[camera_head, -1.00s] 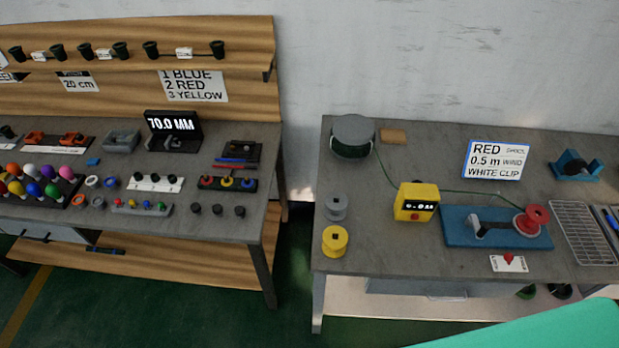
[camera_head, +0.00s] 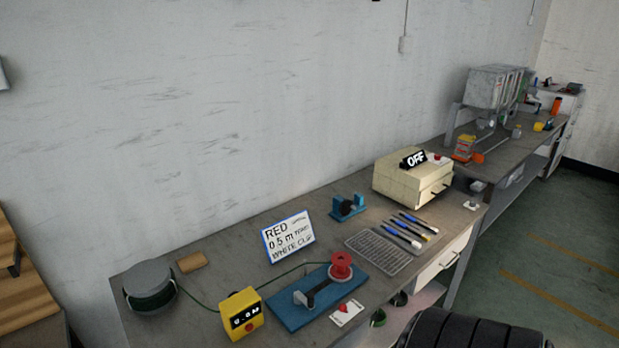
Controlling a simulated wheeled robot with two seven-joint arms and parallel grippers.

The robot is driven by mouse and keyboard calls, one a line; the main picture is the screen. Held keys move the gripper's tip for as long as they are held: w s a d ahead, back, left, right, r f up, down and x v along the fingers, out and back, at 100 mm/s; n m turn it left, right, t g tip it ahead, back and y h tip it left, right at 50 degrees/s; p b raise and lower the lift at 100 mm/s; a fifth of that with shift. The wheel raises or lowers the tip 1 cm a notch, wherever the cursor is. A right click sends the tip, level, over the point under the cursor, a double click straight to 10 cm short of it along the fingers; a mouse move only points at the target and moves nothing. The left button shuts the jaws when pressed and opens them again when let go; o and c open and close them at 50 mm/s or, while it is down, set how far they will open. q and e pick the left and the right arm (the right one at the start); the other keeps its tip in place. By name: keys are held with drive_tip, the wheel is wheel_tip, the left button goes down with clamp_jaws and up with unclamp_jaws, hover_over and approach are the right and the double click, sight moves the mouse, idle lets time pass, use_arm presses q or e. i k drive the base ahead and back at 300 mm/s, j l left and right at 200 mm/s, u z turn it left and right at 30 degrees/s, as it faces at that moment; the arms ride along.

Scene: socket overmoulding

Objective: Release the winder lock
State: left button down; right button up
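The winder is a blue base plate (camera_head: 290,314) on the bench, with a red spool (camera_head: 341,266) at its right end and a dark arm with a light grey end (camera_head: 299,297) lying across it. A small white plate with a red knob (camera_head: 343,311) lies in front of the base; which part is the lock I cannot tell. A green cable runs from the dark green coil (camera_head: 150,290) past the yellow counter box (camera_head: 241,312) toward the winder. Neither of my grippers is in view.
A sign (camera_head: 288,238) reads RED, 0.5 m, WHITE CLIP. Behind and right are a blue fixture (camera_head: 347,207), a wire grid (camera_head: 379,252), several brushes and a cream box marked OFF (camera_head: 413,180). A black ribbed object (camera_head: 470,330) fills the bottom right edge.

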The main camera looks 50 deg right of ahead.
sight(342, 308)
drive_tip(key=z, duration=1.9)
